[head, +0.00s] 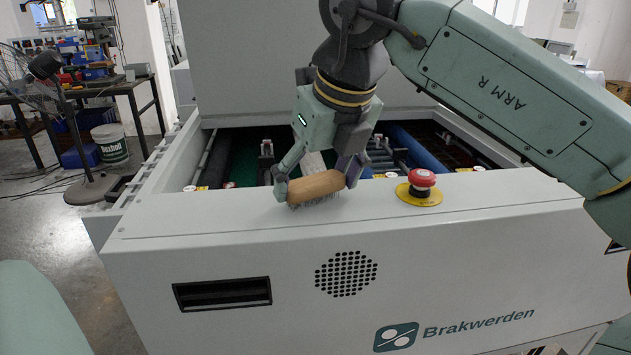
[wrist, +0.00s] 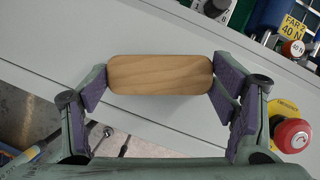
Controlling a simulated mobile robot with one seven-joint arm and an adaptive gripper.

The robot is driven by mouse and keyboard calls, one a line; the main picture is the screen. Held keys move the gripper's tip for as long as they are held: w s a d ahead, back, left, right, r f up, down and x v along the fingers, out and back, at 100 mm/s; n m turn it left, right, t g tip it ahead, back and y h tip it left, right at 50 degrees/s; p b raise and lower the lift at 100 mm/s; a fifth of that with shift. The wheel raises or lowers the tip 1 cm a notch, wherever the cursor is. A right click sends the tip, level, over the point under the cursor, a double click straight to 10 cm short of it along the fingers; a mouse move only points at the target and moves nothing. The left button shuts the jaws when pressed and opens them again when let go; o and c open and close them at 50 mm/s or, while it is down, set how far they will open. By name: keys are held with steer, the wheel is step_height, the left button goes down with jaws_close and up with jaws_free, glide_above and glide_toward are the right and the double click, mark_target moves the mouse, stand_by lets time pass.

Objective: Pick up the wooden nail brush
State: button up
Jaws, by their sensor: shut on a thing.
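In the wrist view the brush (wrist: 160,74) lies lengthwise between the purple pads of my gripper (wrist: 158,85). The bristles are hidden there. I cannot tell whether they still touch the machine's top.
A red emergency stop button (head: 422,178) on a yellow base stands just right of the brush. Behind the brush, the machine's open bay holds rollers (head: 414,150). The white ledge to the left is clear. A workbench (head: 75,90) stands far left.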

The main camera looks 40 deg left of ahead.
mark_target(311, 177)
steer(key=shift+r, duration=0.45)
step_height(311, 177, up, 2)
steer(key=shift+r+b, duration=0.1)
steer(key=shift+b, duration=0.35)
steer(key=s+d+r+b, duration=0.1)
steer(key=s+d, duration=0.1)
steer(key=s, duration=0.5)
steer(key=s+d+b, duration=0.1)
steer(key=s, duration=0.7)
steer(key=shift+s+d+r, duration=0.3)
steer(key=shift+d+r, duration=0.05)
steer(key=shift+r, duration=0.05)
steer(key=o, duration=0.7)
steer(key=shift+w, duration=0.1)
steer(key=c, duration=0.5)
